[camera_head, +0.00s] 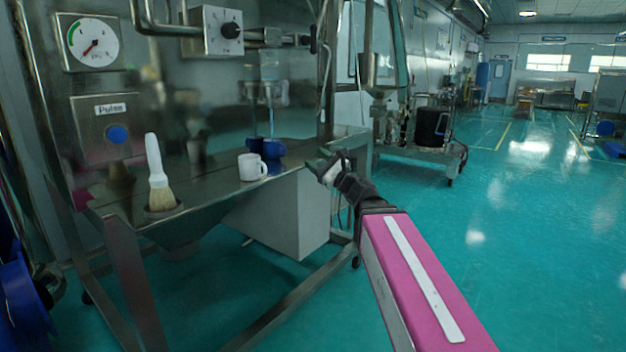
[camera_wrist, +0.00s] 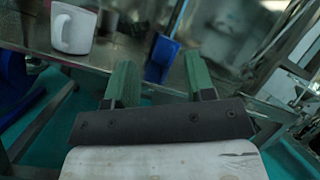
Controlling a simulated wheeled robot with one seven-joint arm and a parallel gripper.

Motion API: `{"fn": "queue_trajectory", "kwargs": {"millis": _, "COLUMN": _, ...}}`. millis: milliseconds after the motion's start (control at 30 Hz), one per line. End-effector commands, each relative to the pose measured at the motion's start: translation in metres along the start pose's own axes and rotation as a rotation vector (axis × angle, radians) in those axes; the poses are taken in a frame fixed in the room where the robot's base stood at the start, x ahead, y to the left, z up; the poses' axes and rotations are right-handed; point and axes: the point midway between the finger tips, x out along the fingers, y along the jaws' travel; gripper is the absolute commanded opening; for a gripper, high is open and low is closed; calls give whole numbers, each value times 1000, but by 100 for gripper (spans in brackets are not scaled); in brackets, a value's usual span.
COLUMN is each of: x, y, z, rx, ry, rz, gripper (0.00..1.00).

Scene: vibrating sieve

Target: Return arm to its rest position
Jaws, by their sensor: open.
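My gripper (camera_wrist: 160,84) is open and empty, its two green fingers apart in the wrist view. In the head view my gripper (camera_head: 328,165) is at the right end of the steel worktop (camera_head: 215,186), at the end of my pink arm. A white mug (camera_head: 252,167) stands on the worktop to the left of my gripper, apart from it. The mug also shows at the upper left of the wrist view (camera_wrist: 73,28).
A brush (camera_head: 156,172) with a white handle stands upright in a round opening at the worktop's left. Blue objects (camera_head: 272,149) lie behind the mug. A gauge (camera_head: 90,43) and a blue button (camera_head: 117,134) are on the left panel. Open green floor (camera_head: 510,210) lies to the right.

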Motion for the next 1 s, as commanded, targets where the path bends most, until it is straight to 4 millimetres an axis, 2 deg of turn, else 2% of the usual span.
{"fn": "queue_trajectory", "kwargs": {"millis": 167, "x": -27, "y": 50, "z": -60, "rx": -255, "ry": 154, "rz": 234, "gripper": 49}}
{"fn": "queue_trajectory", "kwargs": {"millis": 267, "x": -50, "y": 78, "z": -95, "rx": -397, "ry": 232, "rz": 392, "gripper": 49}}
{"fn": "queue_trajectory", "kwargs": {"millis": 467, "x": -112, "y": 128, "z": -162, "rx": -644, "ry": 352, "rz": 746, "gripper": 49}}
{"fn": "queue_trajectory", "kwargs": {"millis": 700, "x": -210, "y": 172, "z": -227, "rx": -867, "ry": 425, "rz": 1229, "gripper": 49}}
{"fn": "queue_trajectory", "kwargs": {"millis": 900, "x": -299, "y": 190, "z": -263, "rx": -977, "ry": 419, "rz": 1658, "gripper": 49}}
{"fn": "queue_trajectory", "kwargs": {"millis": 1000, "x": -337, "y": 193, "z": -272, "rx": -1002, "ry": 398, "rz": 1844, "gripper": 49}}
